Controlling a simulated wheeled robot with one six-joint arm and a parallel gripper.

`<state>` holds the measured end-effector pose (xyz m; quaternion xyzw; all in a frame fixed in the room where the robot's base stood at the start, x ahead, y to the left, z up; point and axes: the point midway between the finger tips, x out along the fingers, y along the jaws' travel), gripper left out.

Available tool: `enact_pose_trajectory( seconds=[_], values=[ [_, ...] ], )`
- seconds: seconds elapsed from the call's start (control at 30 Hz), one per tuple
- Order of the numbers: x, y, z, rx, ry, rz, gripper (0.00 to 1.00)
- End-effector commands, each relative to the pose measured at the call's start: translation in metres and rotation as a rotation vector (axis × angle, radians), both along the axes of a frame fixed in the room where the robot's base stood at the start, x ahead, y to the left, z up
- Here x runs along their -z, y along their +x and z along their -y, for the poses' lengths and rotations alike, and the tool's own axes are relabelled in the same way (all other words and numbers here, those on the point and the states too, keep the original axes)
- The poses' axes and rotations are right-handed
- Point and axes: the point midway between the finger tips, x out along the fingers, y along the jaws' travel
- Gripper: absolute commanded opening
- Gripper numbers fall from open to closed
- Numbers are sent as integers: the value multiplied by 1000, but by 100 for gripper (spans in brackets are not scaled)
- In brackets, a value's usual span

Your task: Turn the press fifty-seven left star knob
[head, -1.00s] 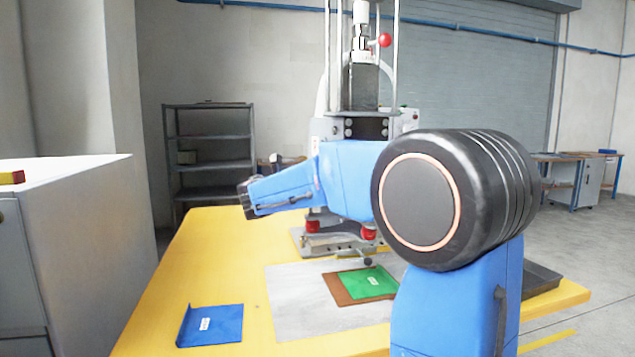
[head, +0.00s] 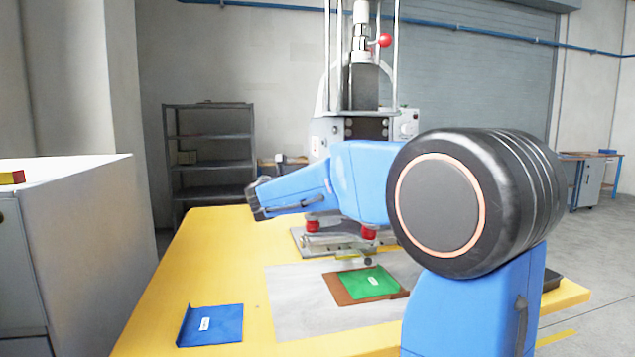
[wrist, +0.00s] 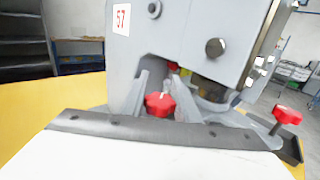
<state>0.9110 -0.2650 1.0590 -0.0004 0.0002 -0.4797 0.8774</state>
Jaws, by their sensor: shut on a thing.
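The press wears a white label with a red 57 (wrist: 121,19) on its grey body in the wrist view. Its left star knob (wrist: 160,104) is red and sits low on the press, between the two grey fingers of my gripper (wrist: 162,98). The fingers are shut on the knob. In the head view the left star knob (head: 312,225) shows below my blue arm, at the foot of the press (head: 364,85). My fingers cannot be made out in that view. The knob's stem is mostly hidden.
A second red knob stands to the right (wrist: 287,115). The yellow table (head: 220,260) carries a blue folder (head: 210,325), a grey mat (head: 295,310) and a green sheet (head: 370,284) on a brown one. A red ball handle (head: 384,40) is higher up the press.

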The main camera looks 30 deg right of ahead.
Motion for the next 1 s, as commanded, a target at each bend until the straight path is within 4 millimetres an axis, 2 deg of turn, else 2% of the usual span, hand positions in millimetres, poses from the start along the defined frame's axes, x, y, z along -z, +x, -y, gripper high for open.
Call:
enact_pose_trajectory(
  seconds=[0.4, 1.0],
  values=[
    [0, 7, -6, -316, 0, -1, 6],
    [0, 13, -14, -543, 1, -2, 6]
  ],
)
